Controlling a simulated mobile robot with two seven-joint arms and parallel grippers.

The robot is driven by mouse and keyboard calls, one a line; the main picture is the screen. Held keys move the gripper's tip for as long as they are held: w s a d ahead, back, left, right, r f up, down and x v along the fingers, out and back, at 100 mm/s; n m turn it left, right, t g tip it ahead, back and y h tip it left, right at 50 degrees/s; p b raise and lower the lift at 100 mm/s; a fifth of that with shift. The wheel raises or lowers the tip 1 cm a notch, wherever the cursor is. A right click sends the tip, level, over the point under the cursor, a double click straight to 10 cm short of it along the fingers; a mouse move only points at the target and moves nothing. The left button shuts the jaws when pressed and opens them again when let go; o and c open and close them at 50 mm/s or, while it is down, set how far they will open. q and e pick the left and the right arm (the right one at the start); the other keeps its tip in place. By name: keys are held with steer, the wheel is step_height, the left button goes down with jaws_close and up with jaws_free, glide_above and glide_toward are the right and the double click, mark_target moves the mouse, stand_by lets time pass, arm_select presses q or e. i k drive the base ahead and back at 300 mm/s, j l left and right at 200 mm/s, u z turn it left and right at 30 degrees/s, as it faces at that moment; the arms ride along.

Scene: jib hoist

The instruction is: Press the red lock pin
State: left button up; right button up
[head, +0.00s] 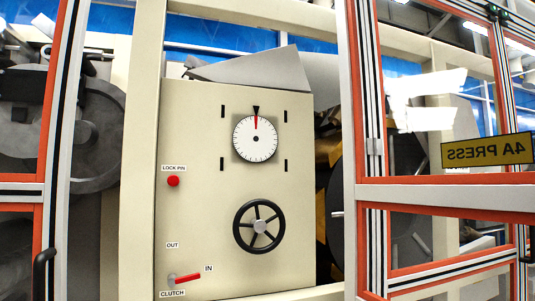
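The red lock pin (173,181) is a small round red knob on the left side of a beige panel (210,215), just under a "LOCK PIN" label (174,168). It is in plain sight with nothing touching it. I cannot tell from this angle how far it stands out. Neither of my grippers shows in the head view.
The panel also bears a white dial (244,148) with its red needle pointing up, a black handwheel (259,228) and a red clutch lever (184,277) pointing right toward "IN". Orange-edged guard frames stand at left (53,110) and right (365,120), with the panel open between them.

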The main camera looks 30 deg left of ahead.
mark_target(173, 179)
steer(key=u, duration=1.5)
